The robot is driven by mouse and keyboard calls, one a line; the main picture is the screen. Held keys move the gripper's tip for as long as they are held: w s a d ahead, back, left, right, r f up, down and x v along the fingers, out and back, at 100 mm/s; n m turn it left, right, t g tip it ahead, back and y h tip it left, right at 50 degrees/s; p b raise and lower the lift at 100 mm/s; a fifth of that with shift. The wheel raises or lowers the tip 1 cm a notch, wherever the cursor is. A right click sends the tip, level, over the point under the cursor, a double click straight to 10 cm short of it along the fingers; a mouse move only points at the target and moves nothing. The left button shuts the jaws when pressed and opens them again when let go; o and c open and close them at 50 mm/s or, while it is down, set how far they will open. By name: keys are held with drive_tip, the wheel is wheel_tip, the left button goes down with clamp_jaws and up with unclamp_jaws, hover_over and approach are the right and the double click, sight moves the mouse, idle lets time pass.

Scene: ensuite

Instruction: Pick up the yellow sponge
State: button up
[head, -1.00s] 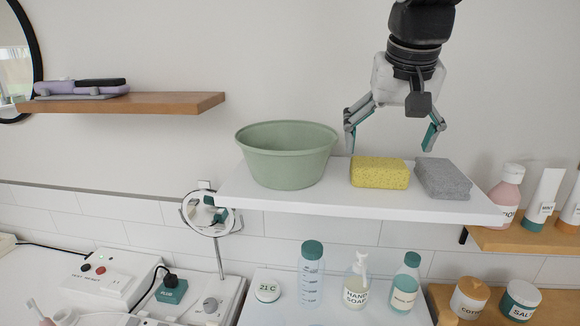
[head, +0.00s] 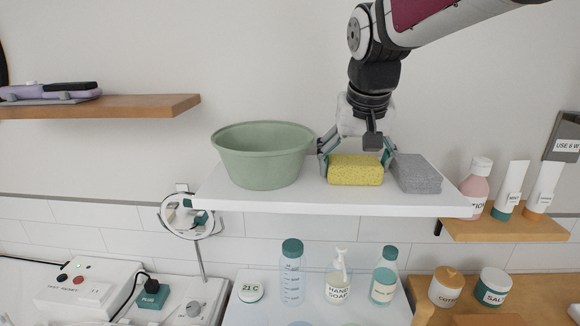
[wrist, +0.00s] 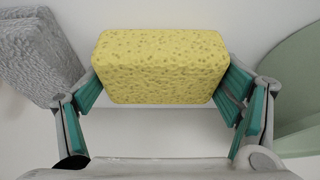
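The yellow sponge (head: 355,171) lies on the white shelf (head: 300,198), between the green bowl and the grey block. My gripper (head: 356,168) is over it from above and behind, with one teal-padded finger at each short end. In the wrist view the sponge (wrist: 160,66) fills the gap between the fingers (wrist: 160,92), and both pads appear to touch its ends. My gripper looks shut on the sponge. The sponge appears to rest on the shelf still.
A green bowl (head: 262,158) stands close on the left of the sponge. A grey block (head: 416,174) lies close on its right. Bottles, including a hand soap (head: 339,285), stand below the shelf. A wooden shelf (head: 130,106) is at upper left.

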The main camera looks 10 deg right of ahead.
sight(355, 158)
drive_tip(key=shift+c, duration=1.3)
drive_tip(key=shift+r, duration=0.1)
drive_tip(key=shift+r, duration=0.45)
drive_tip(key=v, duration=0.2)
drive_tip(key=shift+r, duration=0.4)
drive_tip(key=s+r+b, duration=0.1)
drive_tip(key=s, duration=1.4)
drive_tip(key=shift+s+r, duration=0.2)
drive_tip(key=o, duration=0.5)
drive_tip(key=c, duration=0.5)
